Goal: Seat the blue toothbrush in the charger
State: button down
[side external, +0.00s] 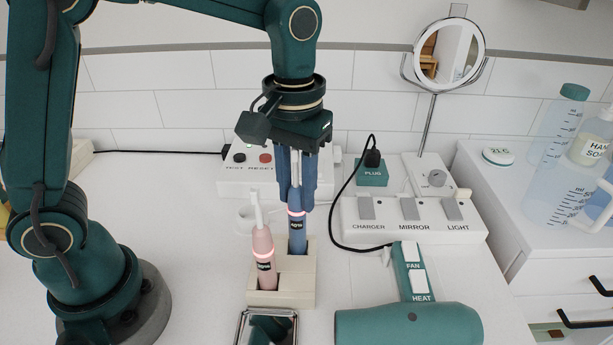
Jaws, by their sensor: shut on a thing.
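The blue toothbrush (297,233) is upright, with a pink glowing ring and a dark label on its handle. My gripper (297,205) points down and is shut on its upper part; the fingers hide much of the neck and head. The toothbrush's lower end is at the rear slot of a cream stepped holder (297,292); I cannot tell how deep it sits. A pink toothbrush (264,262) stands in the holder's front slot. A low white round piece (243,218), perhaps the charger, lies behind the pink toothbrush, partly hidden.
A white switch panel (413,232) labelled charger, mirror and light stands to the right, with a green plug block (371,174) and black cable. A green hair dryer (408,325) lies in front. A test/reset box (232,180) is behind. The left counter is mostly clear.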

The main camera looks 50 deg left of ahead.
jog(key=r, duration=0.2)
jog(key=a+r, duration=0.1)
jog(key=shift+r, duration=0.35)
jog(key=s+a+r, duration=0.3)
jog(key=s+a, duration=0.1)
jog(key=a, duration=0.6)
jog(key=s+a+r, duration=0.4)
jog(key=a, duration=0.6)
jog(key=w+d+f, duration=0.7)
jog(key=d+f, duration=0.1)
jog(key=f, duration=0.3)
jog(key=shift+d+f, duration=0.25)
jog(key=shift+d, duration=0.05)
jog(key=shift+f, duration=0.1)
jog(key=c, duration=0.6)
grip_release()
